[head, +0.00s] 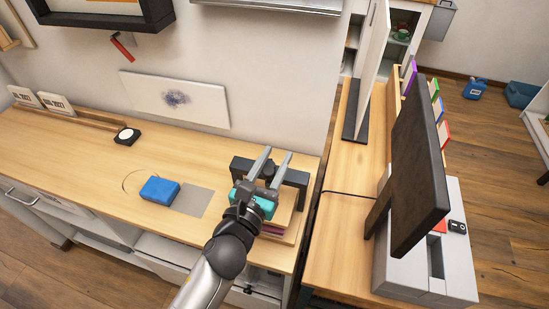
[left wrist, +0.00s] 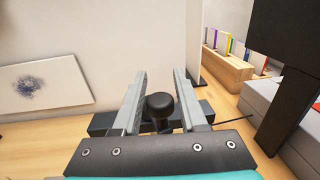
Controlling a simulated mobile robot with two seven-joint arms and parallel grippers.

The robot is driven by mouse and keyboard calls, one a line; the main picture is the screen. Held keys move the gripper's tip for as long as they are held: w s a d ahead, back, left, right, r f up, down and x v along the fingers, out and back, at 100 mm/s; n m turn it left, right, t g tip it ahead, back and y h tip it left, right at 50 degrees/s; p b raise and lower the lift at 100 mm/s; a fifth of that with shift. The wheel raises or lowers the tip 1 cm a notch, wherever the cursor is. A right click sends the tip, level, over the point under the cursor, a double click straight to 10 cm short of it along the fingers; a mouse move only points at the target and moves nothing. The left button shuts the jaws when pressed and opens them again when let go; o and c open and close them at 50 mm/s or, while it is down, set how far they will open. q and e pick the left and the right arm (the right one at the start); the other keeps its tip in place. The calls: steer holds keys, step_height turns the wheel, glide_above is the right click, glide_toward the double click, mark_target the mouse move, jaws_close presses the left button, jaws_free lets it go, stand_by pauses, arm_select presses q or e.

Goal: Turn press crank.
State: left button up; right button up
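The press (head: 299,178) stands at the right end of the wooden counter, with a dark frame over a light wooden base. Its crank shows as a round black knob (head: 269,172) at the top; the knob also shows in the left wrist view (left wrist: 160,104). My left gripper (head: 272,156) is over the press with its two grey fingers apart. In the left wrist view the fingers (left wrist: 160,88) lie on either side of the knob, and I cannot tell whether they touch it. My gripper and arm hide part of the press. My right gripper is not in view.
A blue block (head: 160,190) and a grey sheet (head: 193,201) lie left of the press. A monitor (head: 414,165) stands on the desk at right. The counter's middle is mostly clear.

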arm_select(q)
jaws_close()
stand_by(0.3)
